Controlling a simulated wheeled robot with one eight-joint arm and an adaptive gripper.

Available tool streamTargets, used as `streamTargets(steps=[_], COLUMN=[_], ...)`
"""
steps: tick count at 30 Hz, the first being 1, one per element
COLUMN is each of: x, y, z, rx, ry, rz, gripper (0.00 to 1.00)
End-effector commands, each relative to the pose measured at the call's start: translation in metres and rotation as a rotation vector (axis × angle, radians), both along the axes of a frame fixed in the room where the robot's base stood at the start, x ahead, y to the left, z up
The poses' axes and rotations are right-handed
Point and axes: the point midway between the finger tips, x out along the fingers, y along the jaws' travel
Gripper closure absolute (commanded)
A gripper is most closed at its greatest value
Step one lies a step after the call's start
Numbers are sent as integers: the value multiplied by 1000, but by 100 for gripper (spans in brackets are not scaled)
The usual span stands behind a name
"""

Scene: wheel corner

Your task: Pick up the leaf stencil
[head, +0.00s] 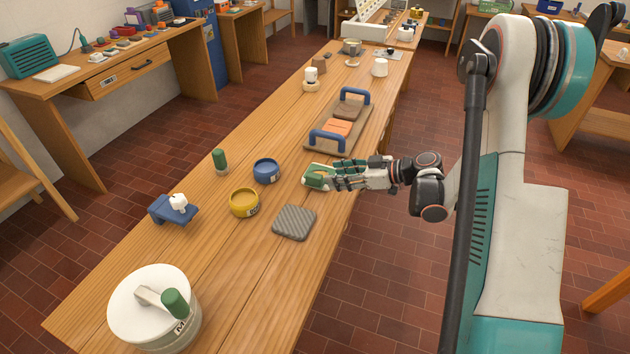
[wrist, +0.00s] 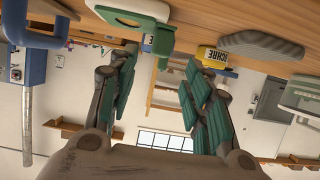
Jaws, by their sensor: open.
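The leaf stencil, as far as I can tell, is the small pale plate with a dark green raised part (head: 316,181). It lies near the table's right edge. In the wrist view, the pale plate with a slot and its green part (wrist: 150,35) show at the top, beyond the fingers. My gripper (head: 335,178) reaches in from the right, low over the table beside the stencil. Its two green-padded fingers are apart with empty space between them (wrist: 162,62). The fingertips hide part of the stencil in the head view; I cannot tell whether they touch it.
A grey ribbed pad (head: 295,222), yellow bowl (head: 244,203) and blue bowl (head: 266,171) stand nearby. A tray with blue handles (head: 316,147) lies behind. A green-capped piece (head: 220,161), blue stand (head: 172,211) and white-lidded pot (head: 150,300) are farther left. Bare wood lies between them.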

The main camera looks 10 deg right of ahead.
Motion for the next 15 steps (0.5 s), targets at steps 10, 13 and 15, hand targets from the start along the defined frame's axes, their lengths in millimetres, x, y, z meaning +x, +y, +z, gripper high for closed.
streamTargets(steps=[10,13,15], x=[19,22,26], y=[26,31,37], z=[-13,-16,-19], rx=[0,-1,-1], ry=[1,1,1], rz=[0,1,1], gripper=[55,55,55])
